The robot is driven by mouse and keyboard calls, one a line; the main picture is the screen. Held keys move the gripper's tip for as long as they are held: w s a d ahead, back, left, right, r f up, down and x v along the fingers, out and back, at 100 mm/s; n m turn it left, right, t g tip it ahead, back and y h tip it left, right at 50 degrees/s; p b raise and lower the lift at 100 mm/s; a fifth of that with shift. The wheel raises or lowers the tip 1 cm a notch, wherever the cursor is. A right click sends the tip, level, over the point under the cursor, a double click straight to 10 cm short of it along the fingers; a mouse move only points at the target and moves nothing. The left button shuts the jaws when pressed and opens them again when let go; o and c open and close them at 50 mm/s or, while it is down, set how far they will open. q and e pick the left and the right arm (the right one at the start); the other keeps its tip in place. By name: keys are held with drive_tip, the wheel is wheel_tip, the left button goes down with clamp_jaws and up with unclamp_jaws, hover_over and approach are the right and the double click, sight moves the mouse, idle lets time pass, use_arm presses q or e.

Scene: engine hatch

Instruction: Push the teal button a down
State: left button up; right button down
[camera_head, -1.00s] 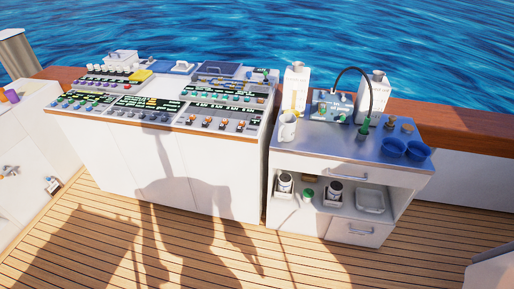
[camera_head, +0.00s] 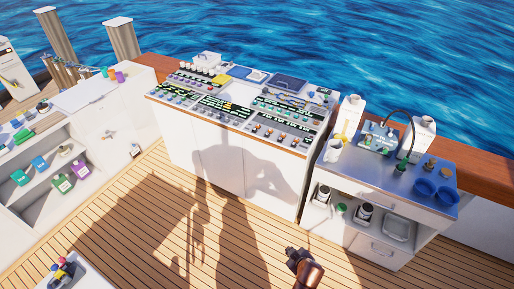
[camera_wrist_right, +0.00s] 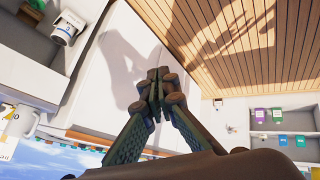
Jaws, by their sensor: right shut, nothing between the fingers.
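The teal button a is too small to single out. A row of small teal buttons (camera_head: 277,108) shows on the right half of the sloped control console (camera_head: 228,143), and labels there cannot be read. My right gripper (camera_head: 297,252) shows at the bottom of the head view, in front of and well short of the console. In the right wrist view the right gripper (camera_wrist_right: 155,75) has its fingertips together with nothing between them. The console's white front is behind it there. My left gripper is in no view.
White shelves (camera_head: 38,160) with bottles stand at the left. The wooden deck (camera_head: 150,225) before the console is clear.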

use_arm(q)
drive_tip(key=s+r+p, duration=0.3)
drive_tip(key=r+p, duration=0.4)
drive_tip(key=p, duration=0.1)
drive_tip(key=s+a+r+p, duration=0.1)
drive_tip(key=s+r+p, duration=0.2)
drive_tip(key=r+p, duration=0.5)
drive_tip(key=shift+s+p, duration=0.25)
drive_tip(key=shift+p, duration=0.05)
use_arm(e)
drive_tip(key=a+r+n, duration=0.2)
drive_tip(key=r, duration=1.1)
drive_tip(key=a+r+n+t+y, duration=0.1)
drive_tip(key=a+r+n, duration=0.1)
drive_tip(key=r, duration=1.1)
drive_tip(key=shift+s+a+r, duration=0.2)
drive_tip(key=shift+s, duration=0.05)
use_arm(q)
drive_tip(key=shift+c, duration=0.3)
